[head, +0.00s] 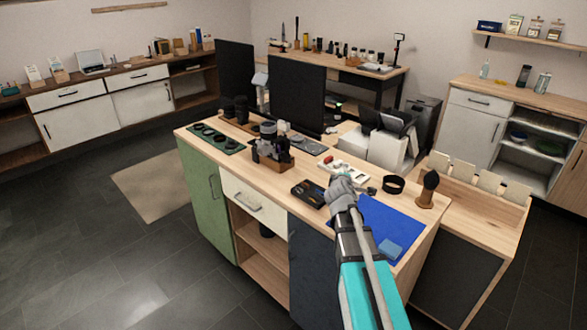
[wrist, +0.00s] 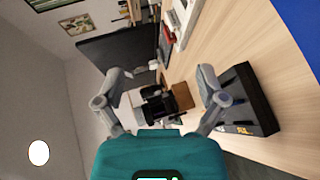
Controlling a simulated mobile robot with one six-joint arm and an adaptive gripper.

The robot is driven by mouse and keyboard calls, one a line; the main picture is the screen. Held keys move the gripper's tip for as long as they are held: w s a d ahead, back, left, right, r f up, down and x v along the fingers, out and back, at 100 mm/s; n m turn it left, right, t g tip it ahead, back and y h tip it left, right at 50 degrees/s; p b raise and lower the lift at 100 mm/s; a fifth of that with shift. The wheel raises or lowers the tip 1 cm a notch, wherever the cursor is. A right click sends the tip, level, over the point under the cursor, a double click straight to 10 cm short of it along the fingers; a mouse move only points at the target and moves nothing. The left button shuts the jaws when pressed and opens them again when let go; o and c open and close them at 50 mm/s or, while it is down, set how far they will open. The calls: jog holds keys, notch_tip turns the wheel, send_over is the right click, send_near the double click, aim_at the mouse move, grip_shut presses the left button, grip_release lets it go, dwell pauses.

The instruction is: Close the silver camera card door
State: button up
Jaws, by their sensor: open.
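The silver camera (head: 267,139) with black parts sits at a wooden holder (head: 272,158) near the middle of the workbench. In the wrist view the dark camera body (wrist: 152,106) shows sideways between the fingers, some distance beyond them. Its card door is too small to make out, so I cannot tell how far it stands open. My gripper (head: 341,186) is over the bench, to the right of and nearer than the camera. In the wrist view my gripper (wrist: 160,80) has its fingers spread wide, with nothing held between them.
A black case (head: 310,193) lies on the bench between camera and gripper; it is close by the right finger in the wrist view. A blue mat (head: 372,218), a black ring (head: 393,184) and a brush (head: 428,187) are rightward. A dark screen (head: 297,95) stands behind.

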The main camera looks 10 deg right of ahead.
aim_at(290, 160)
jog(key=w+a+r+n+t+y+b, duration=0.2)
jog(key=w+n+t+y+b, duration=0.45)
jog(key=n, duration=0.85)
jog(key=a+f+n+g+y, duration=0.1)
jog(key=n+y, duration=0.2)
jog(key=n, duration=0.1)
jog(key=w+a+f+n+g+y+b, duration=0.1)
jog(key=f+n+g+y, duration=0.1)
jog(key=n, duration=0.3)
jog(key=a+f+n+g+y+b, duration=0.1)
jog(key=f+n+y, duration=0.1)
jog(key=n+y, duration=0.2)
jog(key=shift+w+a+f+n, duration=0.2)
jog(key=shift+w+a+n, duration=0.1)
jog(key=shift+a+n, duration=0.15)
jog(key=shift+s+a+f+n+g+y+b, duration=0.15)
jog(key=shift+f+n+g+y, duration=0.15)
jog(key=shift+n, duration=0.2)
jog(key=shift+s+f+n+g+y+b, duration=0.15)
jog(key=shift+n+g+y, duration=0.1)
jog(key=shift+n+g, duration=0.15)
jog(key=shift+w, duration=0.15)
jog(key=x, duration=1.3)
jog(key=shift+w+a, duration=0.25)
